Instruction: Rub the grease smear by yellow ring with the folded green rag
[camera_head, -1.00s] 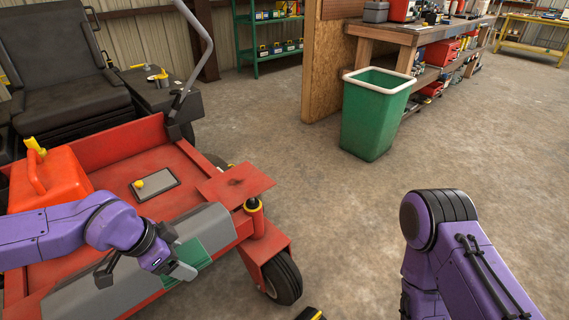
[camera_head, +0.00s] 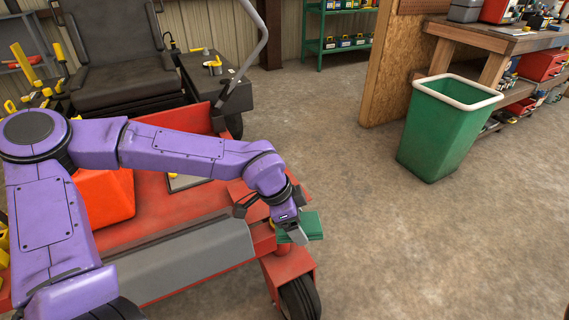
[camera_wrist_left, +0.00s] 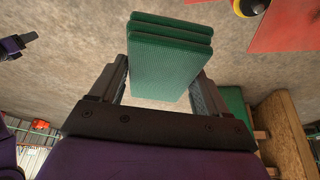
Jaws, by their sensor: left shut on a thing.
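My left gripper (camera_head: 292,232) is shut on the folded green rag (camera_head: 314,226), held at the front right corner of the red mower deck. In the left wrist view the rag (camera_wrist_left: 165,65) sits in layers between the two fingers. The yellow ring (camera_wrist_left: 250,6) shows at the top right of that view, on a dark post beside a red plate (camera_wrist_left: 287,25), apart from the rag. In the head view my arm and gripper cover most of that plate. I cannot make out the grease smear now. A purple arm part with a dark end shows at the wrist view's left edge, its jaws unclear.
A red fuel can (camera_head: 105,198) stands on the deck behind my left arm. The black seat (camera_head: 115,60) and a bent grey lever (camera_head: 256,35) rise behind. A green bin (camera_head: 445,130) stands on the floor at right. The floor in front of it is clear.

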